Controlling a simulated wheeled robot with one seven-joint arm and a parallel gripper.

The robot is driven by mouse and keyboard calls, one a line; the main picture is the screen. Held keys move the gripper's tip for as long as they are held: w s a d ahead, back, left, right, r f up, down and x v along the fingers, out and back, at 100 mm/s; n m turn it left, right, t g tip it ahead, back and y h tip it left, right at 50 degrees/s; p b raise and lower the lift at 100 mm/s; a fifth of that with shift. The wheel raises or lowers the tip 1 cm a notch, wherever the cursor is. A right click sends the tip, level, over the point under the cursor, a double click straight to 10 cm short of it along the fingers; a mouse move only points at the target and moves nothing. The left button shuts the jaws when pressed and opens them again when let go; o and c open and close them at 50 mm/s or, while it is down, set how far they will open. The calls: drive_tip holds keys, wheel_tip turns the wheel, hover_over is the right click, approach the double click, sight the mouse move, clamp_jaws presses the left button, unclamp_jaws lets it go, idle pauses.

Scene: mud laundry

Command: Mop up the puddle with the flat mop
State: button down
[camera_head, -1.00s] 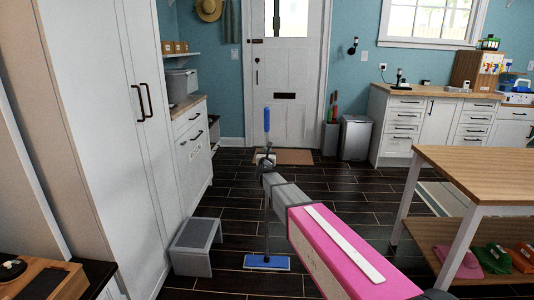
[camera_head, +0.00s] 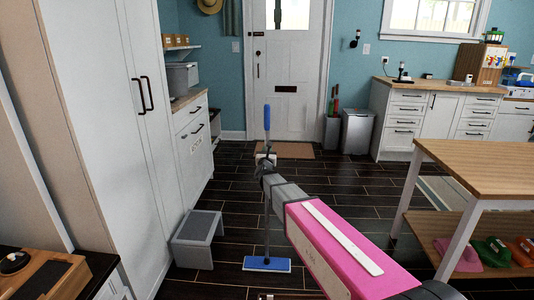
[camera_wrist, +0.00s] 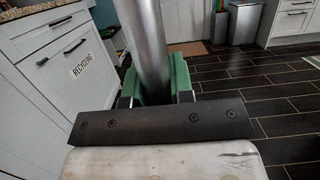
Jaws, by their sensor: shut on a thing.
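The flat mop stands upright, with a blue grip at the top of its pole (camera_head: 267,118) and a flat blue head (camera_head: 266,264) on the dark floor. My gripper (camera_head: 265,161) is shut on the mop's pole below the blue grip. In the wrist view the grey pole (camera_wrist: 146,45) runs between my gripper's green fingers (camera_wrist: 158,85), leaning slightly in the picture. The mop head is hidden in the wrist view. I cannot make out a puddle on the floor in either view.
A grey step stool (camera_head: 198,238) stands left of the mop head, by the white cabinets. A wooden-topped table (camera_head: 490,168) with a low shelf is at the right. A doormat (camera_head: 292,150) and a bin (camera_head: 356,132) are at the back. Dark floor lies open between.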

drive_tip(key=f+x, duration=0.1)
drive_tip(key=x, duration=0.7)
drive_tip(key=shift+w+f, duration=0.15)
drive_tip(key=shift+f, duration=0.55)
drive_tip(key=shift+r, duration=0.1)
wheel_tip(320, 180, up, 4)
drive_tip(key=shift+r, duration=0.1)
